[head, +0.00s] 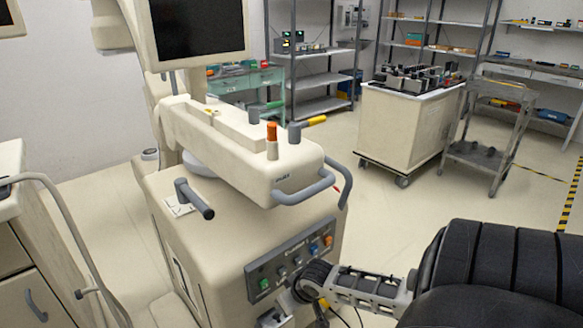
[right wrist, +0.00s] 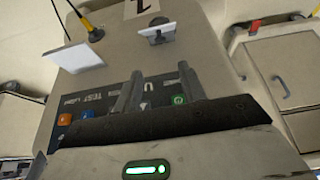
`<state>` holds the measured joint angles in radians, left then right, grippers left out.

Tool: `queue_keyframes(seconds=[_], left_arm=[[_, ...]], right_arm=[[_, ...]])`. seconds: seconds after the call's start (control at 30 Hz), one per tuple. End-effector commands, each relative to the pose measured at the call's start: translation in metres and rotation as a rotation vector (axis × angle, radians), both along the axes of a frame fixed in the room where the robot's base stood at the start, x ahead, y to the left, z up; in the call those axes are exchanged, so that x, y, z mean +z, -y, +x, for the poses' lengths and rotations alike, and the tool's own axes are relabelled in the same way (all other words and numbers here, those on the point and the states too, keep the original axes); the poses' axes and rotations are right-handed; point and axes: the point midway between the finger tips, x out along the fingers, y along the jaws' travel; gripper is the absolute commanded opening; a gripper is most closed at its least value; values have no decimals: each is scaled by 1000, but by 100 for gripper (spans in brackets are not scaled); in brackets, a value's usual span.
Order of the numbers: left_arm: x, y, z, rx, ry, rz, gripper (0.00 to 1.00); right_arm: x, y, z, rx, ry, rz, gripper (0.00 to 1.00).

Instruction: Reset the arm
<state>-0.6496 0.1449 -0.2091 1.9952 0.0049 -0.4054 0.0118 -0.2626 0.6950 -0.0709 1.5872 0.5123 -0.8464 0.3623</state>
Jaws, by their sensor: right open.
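My right arm (head: 365,287) comes in from the lower right in the head view. Its wrist is in front of the lower part of the cart's control panel (head: 284,262); the fingers are hard to make out there. In the right wrist view my right gripper (right wrist: 160,88) is open, with two grey fingers apart and nothing between them. Behind the fingers is the same panel (right wrist: 112,98), with a green button (right wrist: 180,99), a blue knob (right wrist: 88,112) and an orange knob (right wrist: 64,119). I cannot tell whether the fingers touch it. My left gripper is not in view.
The beige cart (head: 190,262) carries grey handles (head: 305,190) and a lever (head: 195,199). A screen (head: 197,25) stands above it. Another cabinet (head: 20,265) is close on the left. A white cart (head: 405,125) and a grey trolley (head: 485,160) stand behind. Floor between is clear.

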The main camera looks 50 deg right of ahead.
Motion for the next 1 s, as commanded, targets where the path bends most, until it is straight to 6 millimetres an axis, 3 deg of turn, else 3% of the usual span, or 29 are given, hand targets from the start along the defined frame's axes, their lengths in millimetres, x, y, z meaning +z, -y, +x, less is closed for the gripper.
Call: queue_keyframes(seconds=[0.73,0.87,1.0], left_arm=[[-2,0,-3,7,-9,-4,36],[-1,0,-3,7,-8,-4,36],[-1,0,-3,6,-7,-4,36]], right_arm=[[3,-6,-3,9,-4,2,41],[2,-47,-17,84,-36,13,41],[17,-121,-45,222,-84,18,41]])
